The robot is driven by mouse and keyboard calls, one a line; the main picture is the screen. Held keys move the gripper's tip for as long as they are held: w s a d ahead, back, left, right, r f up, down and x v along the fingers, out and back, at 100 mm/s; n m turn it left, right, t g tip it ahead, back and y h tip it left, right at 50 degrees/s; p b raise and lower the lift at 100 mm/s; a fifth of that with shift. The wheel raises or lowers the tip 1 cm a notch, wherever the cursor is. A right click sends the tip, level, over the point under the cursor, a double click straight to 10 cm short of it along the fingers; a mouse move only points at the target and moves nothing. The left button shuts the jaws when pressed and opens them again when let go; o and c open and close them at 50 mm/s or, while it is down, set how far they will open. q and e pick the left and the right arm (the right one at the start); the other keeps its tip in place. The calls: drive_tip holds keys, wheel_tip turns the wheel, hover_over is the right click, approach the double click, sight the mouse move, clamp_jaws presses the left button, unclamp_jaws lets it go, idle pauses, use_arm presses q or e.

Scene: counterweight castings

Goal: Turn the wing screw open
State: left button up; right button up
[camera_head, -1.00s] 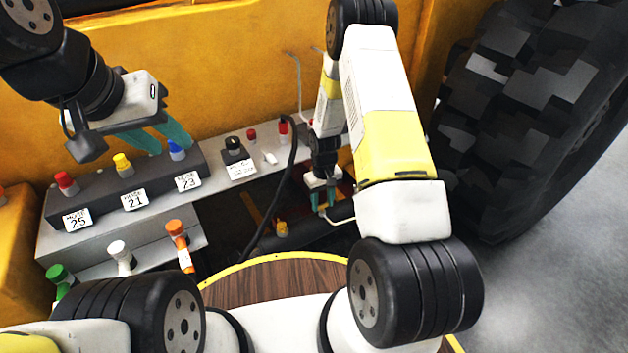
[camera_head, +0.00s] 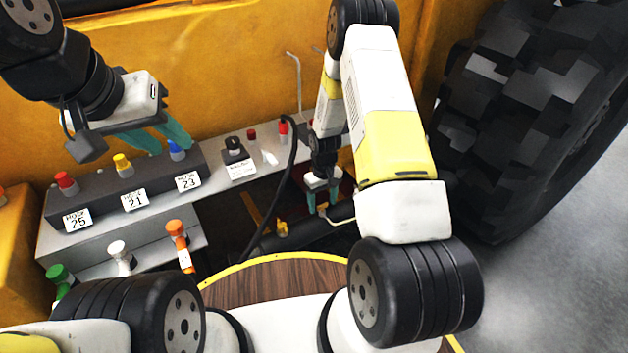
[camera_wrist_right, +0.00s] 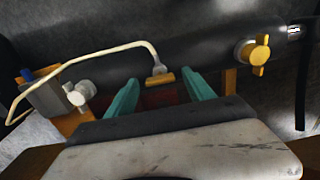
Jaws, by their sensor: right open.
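My right gripper (camera_head: 322,200) is open over the dark recess; its teal fingers stand apart in the right wrist view (camera_wrist_right: 161,97). A small orange-yellow crossbar (camera_wrist_right: 160,77) on a grey stem shows between and just beyond the fingertips, with no finger visibly closed on it. A larger yellow winged knob (camera_wrist_right: 257,52) sits on the dark pipe to the right in that view; it shows left of the gripper in the head view (camera_head: 281,228). I cannot tell which of the two is the wing screw. My left gripper (camera_head: 160,138) is open near the blue-capped plug (camera_head: 176,150).
A pale thin line (camera_wrist_right: 120,48) arches from the crossbar fitting to a grey block (camera_wrist_right: 48,92) at left. A black hose (camera_head: 272,200) runs left of my right gripper. A grey rack (camera_head: 115,193) carries coloured plugs and number labels. A large tyre (camera_head: 540,100) stands at right.

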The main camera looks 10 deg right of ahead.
drive_tip(key=shift+r, duration=0.1)
wheel_tip(320, 180, up, 8)
drive_tip(key=shift+f, duration=0.2)
idle(0.4)
drive_tip(key=shift+r, duration=0.15)
drive_tip(key=s+r+m+t+y, duration=0.1)
drive_tip(key=s+r+t, duration=0.15)
drive_tip(key=r, duration=0.95)
drive_tip(key=s+r+m+t, duration=0.1)
drive_tip(key=s+r, duration=0.3)
drive_tip(key=r, duration=0.9)
drive_tip(key=s+a+r+t, duration=0.1)
drive_tip(key=s+r, duration=0.4)
drive_tip(key=s, duration=0.4)
drive_tip(key=s+a+r+m+t+y, duration=0.1)
drive_tip(key=s+r, duration=0.5)
drive_tip(key=s, duration=0.3)
drive_tip(key=shift+r+t, duration=0.25)
drive_tip(key=shift+t, duration=0.1)
